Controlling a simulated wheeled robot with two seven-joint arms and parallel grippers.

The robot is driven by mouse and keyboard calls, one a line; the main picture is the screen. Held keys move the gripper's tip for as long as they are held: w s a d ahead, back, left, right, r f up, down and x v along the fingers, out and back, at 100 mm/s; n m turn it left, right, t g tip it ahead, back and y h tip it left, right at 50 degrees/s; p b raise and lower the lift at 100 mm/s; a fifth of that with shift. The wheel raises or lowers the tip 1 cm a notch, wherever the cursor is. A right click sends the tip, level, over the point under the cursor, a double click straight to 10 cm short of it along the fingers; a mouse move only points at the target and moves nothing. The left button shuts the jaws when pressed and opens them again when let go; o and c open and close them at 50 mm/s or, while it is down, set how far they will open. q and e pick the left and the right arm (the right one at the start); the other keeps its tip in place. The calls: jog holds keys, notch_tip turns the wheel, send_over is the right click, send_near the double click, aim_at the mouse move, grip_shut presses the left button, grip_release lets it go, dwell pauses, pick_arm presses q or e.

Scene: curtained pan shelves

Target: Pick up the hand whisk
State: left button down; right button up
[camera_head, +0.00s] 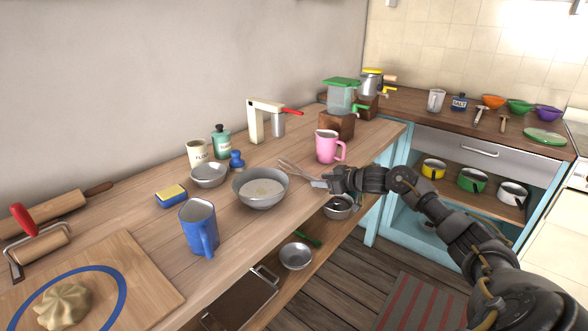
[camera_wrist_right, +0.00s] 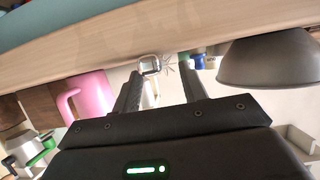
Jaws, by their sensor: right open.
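The hand whisk (camera_head: 297,172) is on the wooden counter, just right of the large grey bowl (camera_head: 262,203). Its wire end points up-left and its handle points right towards my right gripper (camera_head: 324,182). I cannot tell whether its wires touch the bowl. In the right wrist view, which looks upside down, the whisk's metallic handle end (camera_wrist_right: 150,65) shows between the two dark fingers of my right gripper (camera_wrist_right: 160,80), with thin wires behind it. The fingers are apart, with no grip on the whisk. My left gripper is not in view.
A pink mug (camera_head: 327,147) stands behind the whisk, and it also shows in the wrist view (camera_wrist_right: 88,98). A blue mug (camera_head: 199,228) stands left of the large bowl. The counter's front edge lies below my right gripper, with a lower shelf holding bowls (camera_head: 296,256).

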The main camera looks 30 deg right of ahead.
aim_at(304, 174)
jog(key=x, duration=0.2)
jog(key=shift+w+f, duration=0.15)
jog(key=shift+w, duration=0.15)
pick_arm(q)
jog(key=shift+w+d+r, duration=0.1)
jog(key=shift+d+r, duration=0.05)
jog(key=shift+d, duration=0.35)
pick_arm(e)
jog(key=shift+s, duration=0.1)
jog(key=shift+c, duration=0.7)
grip_shut()
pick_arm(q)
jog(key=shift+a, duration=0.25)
